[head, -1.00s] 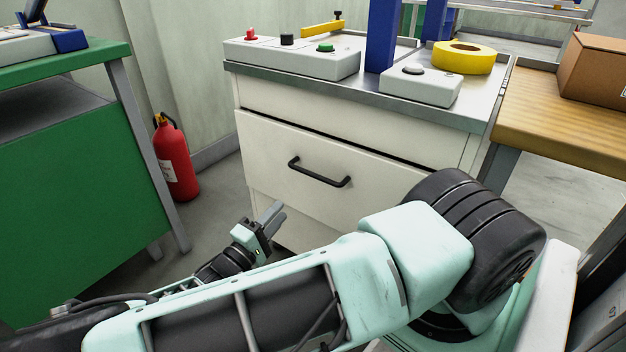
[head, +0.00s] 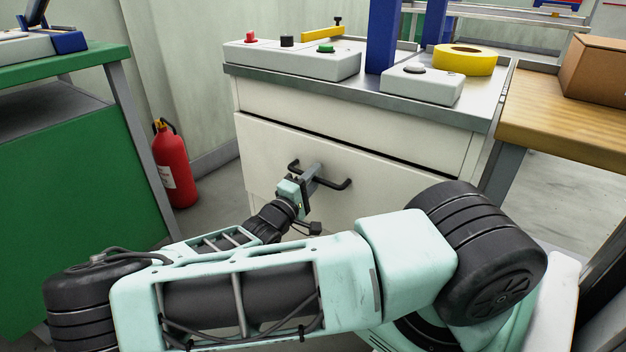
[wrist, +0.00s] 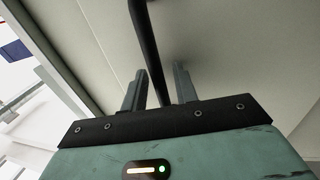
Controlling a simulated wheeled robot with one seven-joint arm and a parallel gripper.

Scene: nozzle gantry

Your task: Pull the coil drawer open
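The coil drawer (head: 263,150) is a white front in the cabinet, with a dark gap along its top edge. Its black bar handle (head: 336,185) is partly hidden by my gripper (head: 314,170) in the head view. In the wrist view my gripper (wrist: 160,72) has its two fingers apart, with the black handle (wrist: 146,35) running between them. A space shows between the handle and the fingers, so the gripper is not closed on it. Whether a finger touches the drawer front cannot be told.
The cabinet's metal top holds button boxes (head: 290,60), a yellow ring (head: 465,60) and blue posts (head: 383,35). A green bench (head: 70,190) and red fire extinguisher (head: 172,165) stand left. A wooden table (head: 555,120) with a cardboard box (head: 600,70) stands right.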

